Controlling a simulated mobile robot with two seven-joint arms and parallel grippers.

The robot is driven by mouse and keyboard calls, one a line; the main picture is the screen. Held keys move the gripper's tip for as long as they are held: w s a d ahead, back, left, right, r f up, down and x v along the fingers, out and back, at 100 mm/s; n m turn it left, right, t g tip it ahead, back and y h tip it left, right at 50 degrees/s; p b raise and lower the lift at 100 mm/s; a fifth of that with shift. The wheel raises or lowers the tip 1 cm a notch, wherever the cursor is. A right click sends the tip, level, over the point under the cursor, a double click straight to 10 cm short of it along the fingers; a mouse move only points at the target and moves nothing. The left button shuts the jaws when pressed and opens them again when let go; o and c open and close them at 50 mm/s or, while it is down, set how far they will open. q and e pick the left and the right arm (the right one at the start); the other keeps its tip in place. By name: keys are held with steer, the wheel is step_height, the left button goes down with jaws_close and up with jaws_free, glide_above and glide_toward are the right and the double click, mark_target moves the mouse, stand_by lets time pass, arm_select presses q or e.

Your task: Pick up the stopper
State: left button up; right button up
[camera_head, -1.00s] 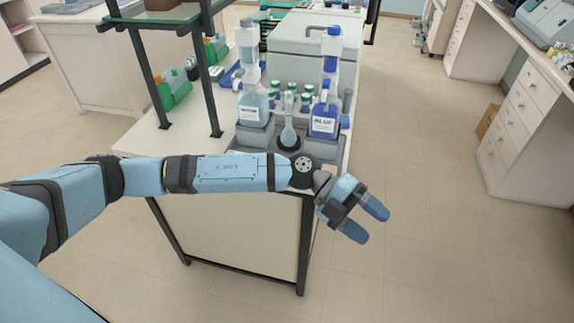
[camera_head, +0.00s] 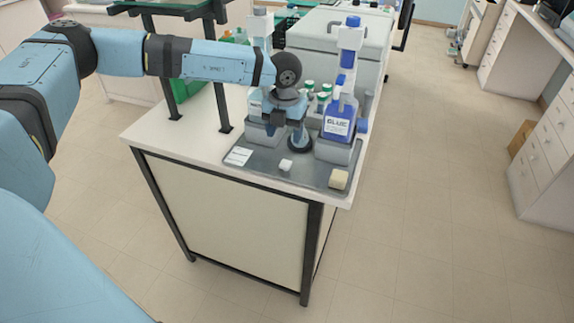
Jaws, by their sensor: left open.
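My left gripper (camera_head: 284,122) points down over the back of the grey tray (camera_head: 262,173) and is open. A flask stands on a dark round base (camera_head: 299,143) just behind and beside its fingers. The gripper and wrist hide the flask's top, so I cannot make out the stopper or whether the fingers touch it. A small white piece (camera_head: 285,164) lies on the tray in front of the gripper; I cannot tell what it is. My right gripper is not in view.
A blue-filled bottle (camera_head: 338,122) stands close right of the gripper. Another bottle (camera_head: 255,100) is close left, partly hidden. Green-capped bottles (camera_head: 323,98) stand behind. A white label (camera_head: 238,156) and a beige block (camera_head: 339,179) lie on the tray. The tray's front is mostly bare.

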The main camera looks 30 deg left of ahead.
mark_target(285, 164)
arm_select(q)
step_height(285, 164, down, 11)
steer(key=shift+d+r, duration=0.1)
steer(key=c, duration=1)
